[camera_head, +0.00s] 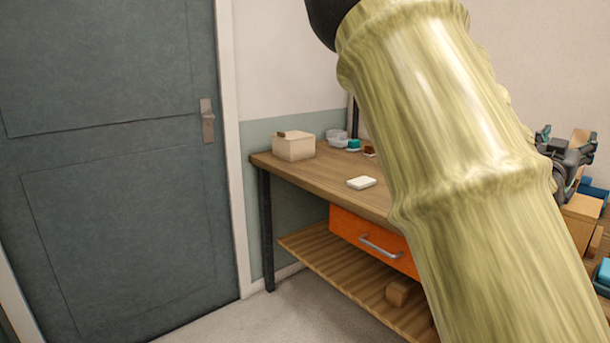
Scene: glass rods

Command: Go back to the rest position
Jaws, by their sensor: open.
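My gripper (569,144) shows at the right edge of the head view, beside the large yellow-green arm link that I take to be mine. Its two dark fingers stand apart, so it is open. A tan block-like shape shows behind or between the fingers; I cannot tell whether they touch it. The arm link covers the middle right of the view and hides much of the workbench (312,172).
On the bench are a beige box (294,146), a white block (361,183) and small containers (337,137). An orange drawer (372,240) is below. Tan boxes (581,217) and blue bins (596,188) stand right. Floor before the door (110,150) is clear.

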